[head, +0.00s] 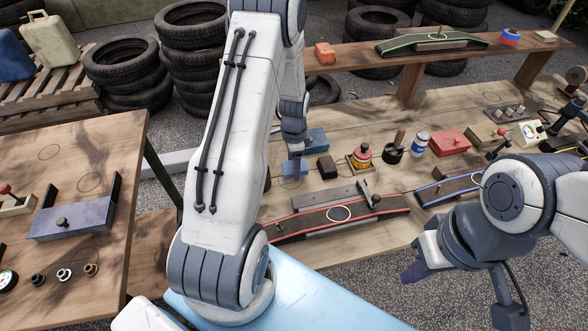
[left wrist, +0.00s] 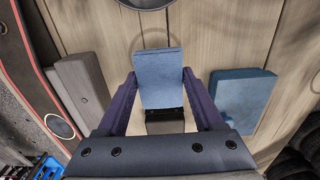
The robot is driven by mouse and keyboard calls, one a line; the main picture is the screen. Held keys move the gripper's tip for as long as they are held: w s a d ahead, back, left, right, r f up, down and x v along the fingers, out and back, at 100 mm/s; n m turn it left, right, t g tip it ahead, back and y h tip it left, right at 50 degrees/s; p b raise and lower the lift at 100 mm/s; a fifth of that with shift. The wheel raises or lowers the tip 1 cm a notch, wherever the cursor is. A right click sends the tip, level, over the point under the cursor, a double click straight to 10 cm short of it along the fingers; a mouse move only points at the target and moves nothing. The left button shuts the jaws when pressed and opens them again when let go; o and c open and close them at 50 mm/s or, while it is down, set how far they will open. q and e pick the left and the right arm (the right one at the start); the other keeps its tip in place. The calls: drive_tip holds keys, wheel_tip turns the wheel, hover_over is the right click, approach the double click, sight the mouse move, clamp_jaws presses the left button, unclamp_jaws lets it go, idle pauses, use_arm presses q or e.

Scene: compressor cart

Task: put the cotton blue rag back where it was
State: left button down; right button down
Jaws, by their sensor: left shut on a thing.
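My left gripper (head: 292,163) is shut on a folded, flat blue rag (left wrist: 160,80), which lies between its two purple fingers in the left wrist view. In the head view the rag (head: 291,169) is low over the wooden workbench, partly hidden by the gripper. I cannot tell whether it touches the wood. A drawn circle (left wrist: 150,37) on the bench shows just beyond the rag's edge, partly covered. A second, darker blue folded piece (head: 317,138) lies apart, also in the left wrist view (left wrist: 243,100). My right gripper (head: 416,268) hangs front right; its opening is unclear.
A black block (head: 326,166) sits close beside the rag. A grey block (left wrist: 76,85) and a red-edged belt (head: 285,229) lie nearer. A red-topped pot (head: 362,156), a black cup (head: 393,153) and a blue-white can (head: 420,143) stand right. Tyres (head: 190,50) are stacked behind.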

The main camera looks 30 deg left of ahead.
use_arm(q)
drive_tip(key=shift+f, duration=1.45)
drive_tip(key=shift+f, duration=0.2)
unclamp_jaws()
drive_tip(key=shift+r, duration=0.1)
